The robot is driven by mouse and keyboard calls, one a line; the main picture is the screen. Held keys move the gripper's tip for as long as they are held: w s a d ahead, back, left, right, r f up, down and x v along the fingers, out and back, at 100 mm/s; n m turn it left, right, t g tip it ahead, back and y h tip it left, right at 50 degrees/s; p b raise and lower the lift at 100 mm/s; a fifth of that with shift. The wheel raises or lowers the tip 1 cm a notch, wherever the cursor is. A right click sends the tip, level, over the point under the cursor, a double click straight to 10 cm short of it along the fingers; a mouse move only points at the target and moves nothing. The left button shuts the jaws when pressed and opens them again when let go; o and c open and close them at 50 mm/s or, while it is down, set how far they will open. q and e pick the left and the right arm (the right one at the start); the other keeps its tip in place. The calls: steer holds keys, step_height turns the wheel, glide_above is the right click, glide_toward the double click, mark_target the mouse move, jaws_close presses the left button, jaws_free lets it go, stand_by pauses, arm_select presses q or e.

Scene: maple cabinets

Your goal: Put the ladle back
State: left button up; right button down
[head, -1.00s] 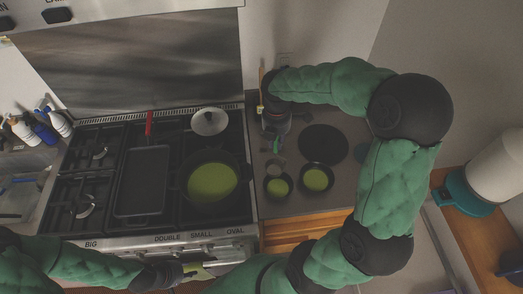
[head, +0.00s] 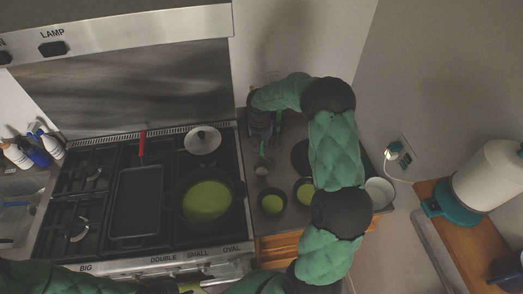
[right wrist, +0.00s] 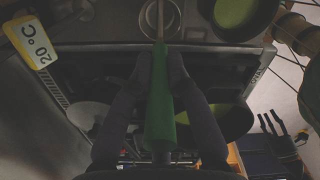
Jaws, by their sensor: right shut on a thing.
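The ladle's green handle (right wrist: 160,105) runs between the fingers of my right gripper (right wrist: 160,75), which is shut on it. Its pale bowl end shows at the top of the right wrist view. My left gripper (head: 188,288) is at the bottom edge, mostly cut off, near the oven front.
Another soup bowl (head: 305,193) and a dark round plate (head: 299,157) are partly behind my right arm. A white bowl (head: 379,192) is farther right.

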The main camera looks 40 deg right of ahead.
mark_target(261, 151)
steer(key=shift+w+d+f, duration=0.1)
steer(key=shift+w+f, duration=0.05)
steer(key=shift+f, duration=0.2)
steer(key=shift+f+p, duration=0.4)
steer(key=shift+f, duration=1.05)
steer(key=shift+f, duration=0.15)
steer(key=c, duration=1.2)
jaws_free()
steer(key=r, duration=0.4)
steer(key=r+b, duration=0.1)
steer(key=r, duration=0.7)
steer(key=shift+w+a+r, duration=0.1)
steer(key=shift+a+r, duration=0.1)
steer(key=shift+a, duration=0.05)
